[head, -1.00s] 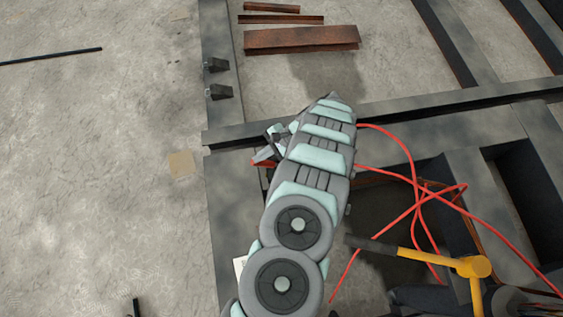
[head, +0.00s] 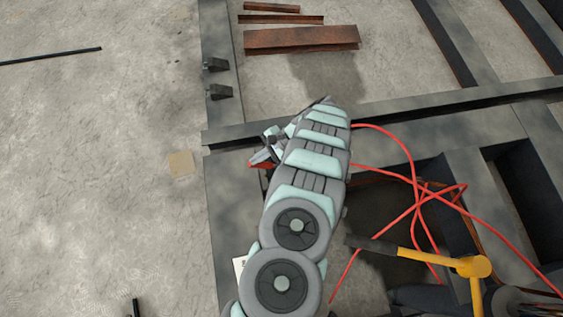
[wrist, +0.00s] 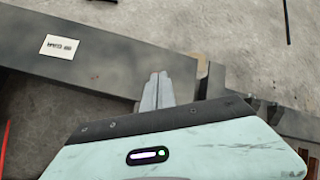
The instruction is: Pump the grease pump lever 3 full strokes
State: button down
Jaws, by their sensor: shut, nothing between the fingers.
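A yellow lever (head: 430,259) with a black grip lies at the lower right of the head view. It looks like the grease pump lever, and its yellow joint (head: 473,267) sits above a dark, partly cut-off body. The lever does not show in the wrist view. My gripper (head: 265,151) is left of and beyond the lever, apart from it, and partly hidden by my arm. In the wrist view my gripper's fingers (wrist: 155,88) are together and empty, over a dark steel beam (wrist: 100,62).
Red hoses (head: 415,185) loop between my arm and the lever. Dark steel beams (head: 400,112) form a frame with deep gaps. Rusty steel pieces (head: 300,40) lie on the concrete floor at the top. Two dark clamps (head: 218,91) stand on the left beam. Floor at left is mostly clear.

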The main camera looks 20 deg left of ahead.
jog(key=shift+s+a+f, duration=0.15)
jog(key=shift+a+f, duration=0.1)
jog(key=shift+f, duration=0.1)
jog(key=shift+x, duration=0.8)
jog(key=shift+f+b, duration=0.15)
jog(key=shift+b, duration=0.15)
jog(key=shift+s+a+f, duration=0.2)
jog(key=shift+f, duration=0.3)
jog(key=shift+s+a+f+b, duration=0.1)
jog(key=shift+a+f+b, duration=0.15)
jog(key=shift+f+b, duration=0.3)
jog(key=shift+f, duration=0.1)
